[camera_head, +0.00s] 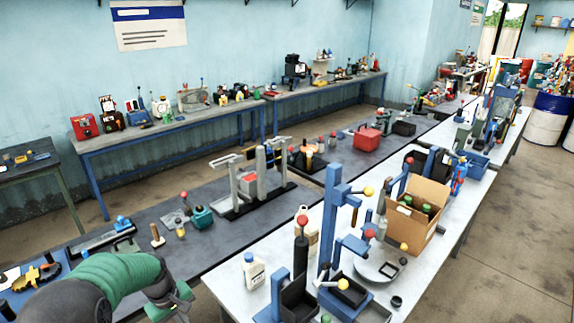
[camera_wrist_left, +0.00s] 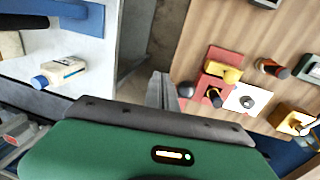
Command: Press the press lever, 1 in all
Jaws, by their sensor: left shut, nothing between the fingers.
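A blue press-like stand (camera_head: 328,225) rises from the white table, with a lever ending in a yellow knob (camera_head: 368,191) at its upper right. Beside it, a blue-based unit has a black cylinder (camera_head: 300,262) with a red knob on top. I cannot tell which lever is the press lever. My left gripper (camera_head: 180,296) is at the bottom of the head view, left of the white table and apart from these stands. In the wrist view its fingers (camera_wrist_left: 160,90) are shut and empty. My right gripper is not in view.
A white bottle with a blue cap (camera_head: 253,271) stands on the white table; one also shows in the wrist view (camera_wrist_left: 60,72). A cardboard box (camera_head: 412,222) stands further back. In the wrist view, a brown surface (camera_wrist_left: 215,25) carries a red-based item (camera_wrist_left: 222,58).

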